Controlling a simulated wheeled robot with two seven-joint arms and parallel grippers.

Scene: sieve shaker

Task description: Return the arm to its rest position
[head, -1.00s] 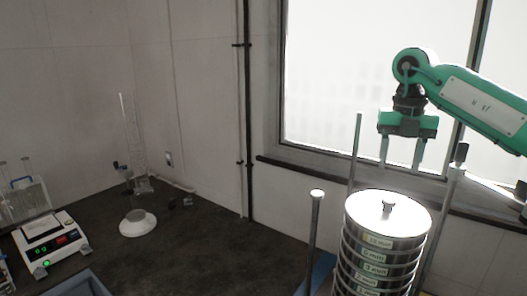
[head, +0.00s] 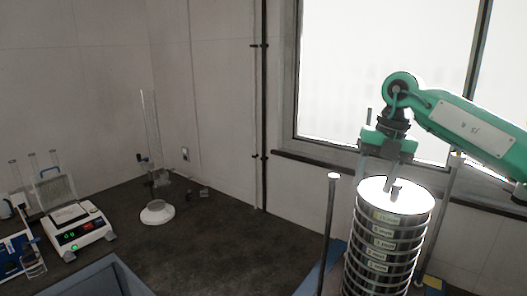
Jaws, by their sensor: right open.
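My right gripper (head: 378,172) hangs from the green arm at the right of the head view. Its two fingers point down and are apart, with nothing seen between them. It is just above or in front of the lid of the sieve stack (head: 383,247), close to the lid knob (head: 396,190). I cannot tell whether a finger touches the knob or lid. The stack is a tall column of labelled metal sieves, standing upright between metal rods. My left gripper is out of the picture.
A metal rod (head: 330,222) with a pale top stands left of the stack. A balance (head: 78,232), a white dish (head: 157,212) and a clear cylinder (head: 150,125) stand on the dark bench (head: 215,245). A blue-grey tray (head: 95,280) is at the front. The bench middle is clear.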

